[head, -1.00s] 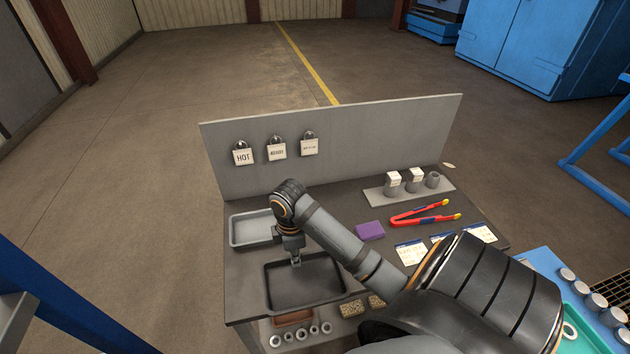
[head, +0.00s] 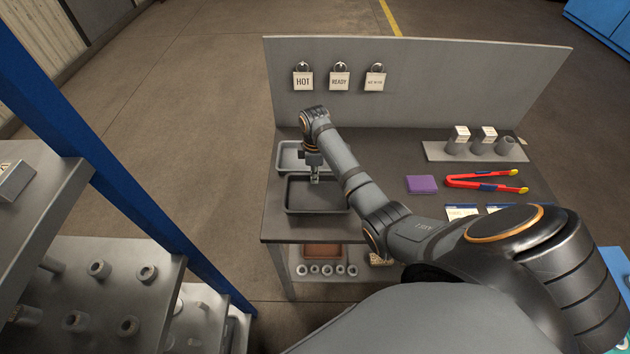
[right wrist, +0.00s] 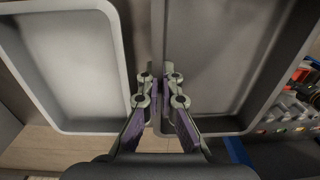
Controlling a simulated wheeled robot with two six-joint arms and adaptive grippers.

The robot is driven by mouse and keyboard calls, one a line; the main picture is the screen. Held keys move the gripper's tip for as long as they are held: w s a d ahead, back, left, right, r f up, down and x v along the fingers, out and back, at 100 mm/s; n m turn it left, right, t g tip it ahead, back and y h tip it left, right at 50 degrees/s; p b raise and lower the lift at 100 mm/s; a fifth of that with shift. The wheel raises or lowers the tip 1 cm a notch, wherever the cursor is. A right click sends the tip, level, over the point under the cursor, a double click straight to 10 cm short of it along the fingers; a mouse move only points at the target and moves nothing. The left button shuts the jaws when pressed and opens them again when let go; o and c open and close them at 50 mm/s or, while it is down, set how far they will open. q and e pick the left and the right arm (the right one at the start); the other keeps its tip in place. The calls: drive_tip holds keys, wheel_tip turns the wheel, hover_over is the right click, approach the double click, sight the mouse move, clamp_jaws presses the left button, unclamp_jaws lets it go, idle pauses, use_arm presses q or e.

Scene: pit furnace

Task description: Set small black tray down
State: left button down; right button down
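The small black tray (head: 290,208) is at the left front of the workbench, level, in front of a light grey tray (head: 283,160). My right gripper (head: 314,180) is at its far wall. In the right wrist view, the fingers (right wrist: 158,82) straddle the rim of the black tray (right wrist: 245,70) and look closed on it, with the grey tray (right wrist: 125,90) just to the left. The black tray looks to be at or just above the bench top; I cannot tell whether it touches. My left gripper is out of view.
On the workbench (head: 390,228) are a purple block (head: 421,184), red tongs (head: 480,181) and a holder with several grey cups (head: 480,152). Tags hang on the back panel (head: 430,80). A lower shelf has rings and a brown tray (head: 322,250). A rack (head: 105,285) stands left.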

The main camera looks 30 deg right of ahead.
wheel_tip(320, 180, down, 2)
drive_tip(key=shift+f+p, duration=0.15)
drive_tip(key=shift+p, duration=0.15)
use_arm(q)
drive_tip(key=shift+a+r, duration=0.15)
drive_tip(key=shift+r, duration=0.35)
use_arm(e)
drive_tip(key=shift+s+f, duration=0.1)
drive_tip(key=shift+f, duration=0.05)
drive_tip(key=shift+f, duration=0.15)
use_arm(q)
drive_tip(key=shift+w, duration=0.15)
use_arm(e)
drive_tip(key=c, duration=1.5)
unclamp_jaws()
